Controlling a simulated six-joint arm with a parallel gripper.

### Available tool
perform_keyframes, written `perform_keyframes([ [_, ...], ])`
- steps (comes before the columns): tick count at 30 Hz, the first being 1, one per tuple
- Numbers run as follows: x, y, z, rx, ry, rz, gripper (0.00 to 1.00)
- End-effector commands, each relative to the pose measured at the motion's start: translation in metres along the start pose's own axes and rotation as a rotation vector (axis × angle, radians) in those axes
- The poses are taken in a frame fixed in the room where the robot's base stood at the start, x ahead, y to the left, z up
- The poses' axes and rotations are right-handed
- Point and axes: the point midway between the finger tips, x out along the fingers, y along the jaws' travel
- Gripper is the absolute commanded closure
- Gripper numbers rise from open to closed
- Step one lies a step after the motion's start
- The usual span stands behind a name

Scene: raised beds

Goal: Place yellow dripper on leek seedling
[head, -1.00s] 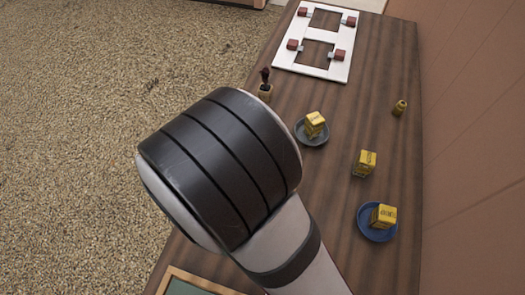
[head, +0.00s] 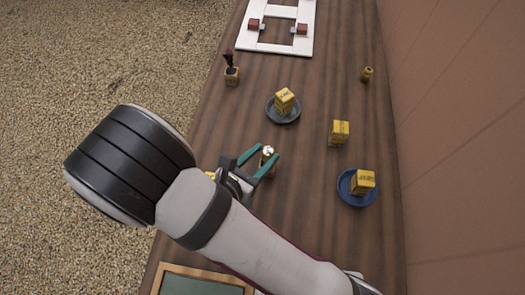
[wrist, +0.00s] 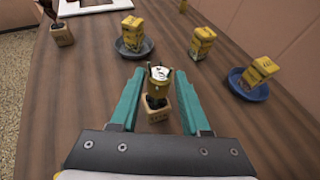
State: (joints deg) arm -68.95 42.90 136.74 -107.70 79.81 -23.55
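A small yellow dripper with a silvery top (wrist: 158,76) stands upright between my fingertips in the wrist view; it also shows in the head view (head: 267,152). Below it is a small tan cube pot (wrist: 157,108) with something dark at its top. The dripper appears to sit on this pot's plant, but contact is hard to see. I cannot tell whether the plant is the leek seedling. My gripper (wrist: 159,85), with teal fingers, is open around the dripper, with a gap on each side. It also shows in the head view (head: 258,160).
Yellow boxes stand on a grey saucer (head: 273,117), on bare wood (head: 339,132) and on a blue saucer (head: 345,195). A potted dark seedling (head: 231,72) is at left. A small yellow item (head: 366,74) and a white frame (head: 262,47) are farther back.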

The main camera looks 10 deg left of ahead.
Motion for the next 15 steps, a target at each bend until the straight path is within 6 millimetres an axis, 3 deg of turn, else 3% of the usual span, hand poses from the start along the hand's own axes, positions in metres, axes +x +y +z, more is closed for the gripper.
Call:
perform_keyframes([
  [1, 0.000, 0.000, 0.000, 0.000, 0.000, 0.000, 0.43],
  [3, 0.000, 0.000, 0.000, 0.000, 0.000, 0.000, 0.32],
  [12, -0.001, 0.000, 0.003, 0.002, 0.000, 0.000, 0.32],
  [15, -0.016, 0.002, 0.003, 0.001, -0.001, 0.005, 0.32],
])
